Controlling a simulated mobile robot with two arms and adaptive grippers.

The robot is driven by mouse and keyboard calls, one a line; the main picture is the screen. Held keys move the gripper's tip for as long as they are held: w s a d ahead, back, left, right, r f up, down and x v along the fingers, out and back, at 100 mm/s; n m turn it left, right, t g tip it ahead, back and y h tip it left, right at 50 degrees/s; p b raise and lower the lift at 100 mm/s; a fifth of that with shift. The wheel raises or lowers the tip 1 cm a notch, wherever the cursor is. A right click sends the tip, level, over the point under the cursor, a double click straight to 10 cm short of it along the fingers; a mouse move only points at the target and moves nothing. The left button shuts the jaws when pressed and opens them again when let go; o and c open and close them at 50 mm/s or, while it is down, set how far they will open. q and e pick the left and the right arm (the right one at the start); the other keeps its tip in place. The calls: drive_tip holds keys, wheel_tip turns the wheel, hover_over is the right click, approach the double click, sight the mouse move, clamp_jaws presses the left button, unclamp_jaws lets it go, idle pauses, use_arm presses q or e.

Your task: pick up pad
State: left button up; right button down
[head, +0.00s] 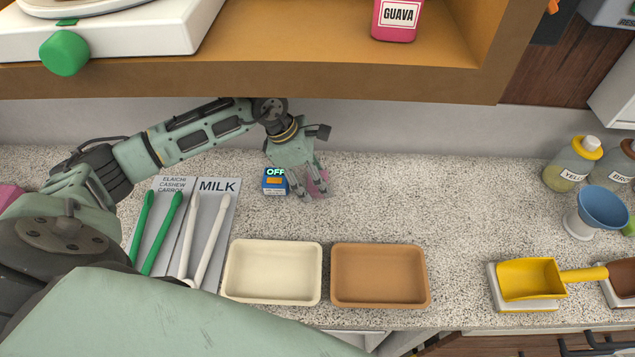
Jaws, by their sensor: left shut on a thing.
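My left gripper (314,190) reaches down to the speckled counter, near the wall under the shelf. It is shut on a small, flat, pinkish-grey thing, which looks like the pad (322,174). The fingers cover much of the pad, and only its edges show around them. The pad is at or very near the counter top; I cannot tell if it is clear of it. A small blue box (275,187) marked OFF stands just left of the fingers. My right gripper is not in view.
A cream tray (272,299) and a brown tray (380,299) lie in front. Green and white sticks lie on a MILK card (226,195) at left. A yellow scoop (530,278), a blue funnel (603,208) and bottles stand right. The shelf (300,79) overhangs the arm. The counter right of the gripper is clear.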

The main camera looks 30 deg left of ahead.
use_arm(q)
drive_tip(key=shift+c, duration=1.2)
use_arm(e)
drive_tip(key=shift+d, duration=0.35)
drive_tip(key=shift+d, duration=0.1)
